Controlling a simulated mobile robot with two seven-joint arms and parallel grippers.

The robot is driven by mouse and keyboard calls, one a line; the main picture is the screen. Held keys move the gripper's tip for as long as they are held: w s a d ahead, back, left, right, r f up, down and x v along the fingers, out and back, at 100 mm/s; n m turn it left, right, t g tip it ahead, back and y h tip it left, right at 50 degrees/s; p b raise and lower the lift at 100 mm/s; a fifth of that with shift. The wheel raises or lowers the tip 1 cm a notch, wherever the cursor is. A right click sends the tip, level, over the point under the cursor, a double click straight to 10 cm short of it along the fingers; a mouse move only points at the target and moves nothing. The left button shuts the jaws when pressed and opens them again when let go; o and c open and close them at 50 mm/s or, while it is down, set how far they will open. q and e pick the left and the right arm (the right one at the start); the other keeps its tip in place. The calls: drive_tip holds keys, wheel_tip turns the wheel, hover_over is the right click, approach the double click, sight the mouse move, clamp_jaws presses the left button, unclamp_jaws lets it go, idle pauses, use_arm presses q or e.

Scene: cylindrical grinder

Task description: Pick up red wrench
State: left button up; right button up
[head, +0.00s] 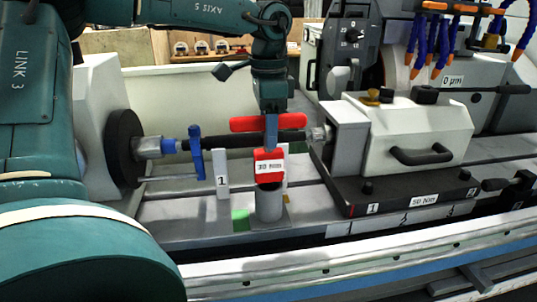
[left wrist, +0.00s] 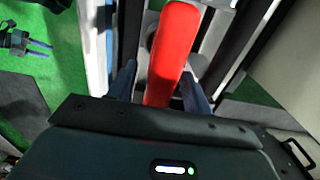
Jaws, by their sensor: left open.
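A dark horizontal bar (head: 228,141) runs just behind the red wrench. A blue wrench-like tool (head: 197,152) stands to the left, near a white plate marked 1 (head: 221,174). The machine's tailstock (head: 405,135) crowds the right. A metal rail (head: 330,252) crosses the front.

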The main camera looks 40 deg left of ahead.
use_arm(q)
drive_tip(key=shift+f, duration=0.5)
